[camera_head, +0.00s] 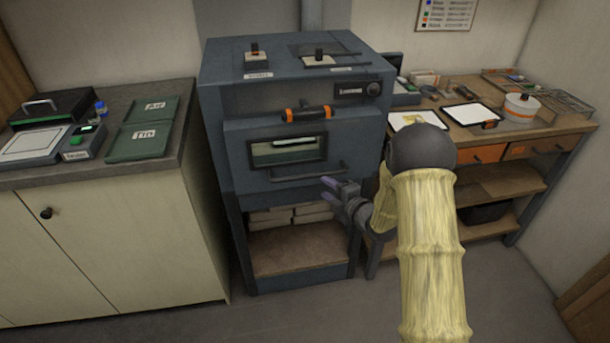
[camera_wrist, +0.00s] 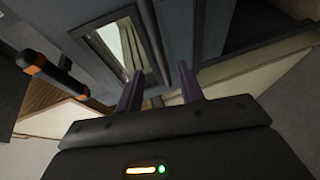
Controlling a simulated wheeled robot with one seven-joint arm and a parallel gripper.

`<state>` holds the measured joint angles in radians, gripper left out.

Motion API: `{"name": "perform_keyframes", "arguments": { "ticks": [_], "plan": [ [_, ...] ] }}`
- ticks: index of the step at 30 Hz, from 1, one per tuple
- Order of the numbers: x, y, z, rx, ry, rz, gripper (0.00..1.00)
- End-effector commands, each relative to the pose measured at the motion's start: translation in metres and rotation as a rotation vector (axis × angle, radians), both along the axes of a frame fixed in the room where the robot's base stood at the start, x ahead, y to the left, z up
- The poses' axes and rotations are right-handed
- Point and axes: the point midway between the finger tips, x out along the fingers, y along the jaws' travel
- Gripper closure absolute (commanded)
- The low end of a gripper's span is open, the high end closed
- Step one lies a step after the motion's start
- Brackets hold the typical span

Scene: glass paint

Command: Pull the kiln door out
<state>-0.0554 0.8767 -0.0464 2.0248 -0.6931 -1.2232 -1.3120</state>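The blue-grey kiln (camera_head: 225,100) stands in the middle of the head view. Its door (camera_head: 240,150) has a small framed window (camera_head: 287,151) and looks closed against the body. A black handle with orange ends (camera_head: 307,113) sits at the door's top edge, and a thin dark bar (camera_head: 308,173) runs below the window. My gripper (camera_head: 328,190) is in front of the door's lower right, near the bar's right end. In the wrist view its two purple fingers (camera_wrist: 160,88) are apart with nothing between them. The orange-ended handle (camera_wrist: 52,76) lies to their left there, clear of them.
A counter (camera_head: 150,95) with green trays and a scale is on the left. A wooden workbench (camera_head: 545,125) with glass sheets and a white pot is on the right. Two controls sit on the kiln's top. The open shelf (camera_head: 300,252) is below the door. Floor in front is clear.

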Motion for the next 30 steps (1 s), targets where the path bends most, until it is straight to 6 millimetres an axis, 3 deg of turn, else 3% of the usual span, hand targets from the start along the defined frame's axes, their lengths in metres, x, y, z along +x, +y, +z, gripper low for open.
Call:
{"name": "perform_keyframes", "arguments": {
  "ticks": [9, 18, 29, 30],
  "plan": [
    [0.041, 0.038, -0.009, 0.001, -0.001, 0.006, 0.62],
    [0.069, 0.066, -0.017, 0.0, 0.0, 0.012, 0.62],
    [0.074, 0.067, -0.018, 0.0, 0.001, 0.008, 0.62],
    [0.074, 0.066, -0.018, 0.0, 0.001, 0.007, 0.68]
  ]
}}
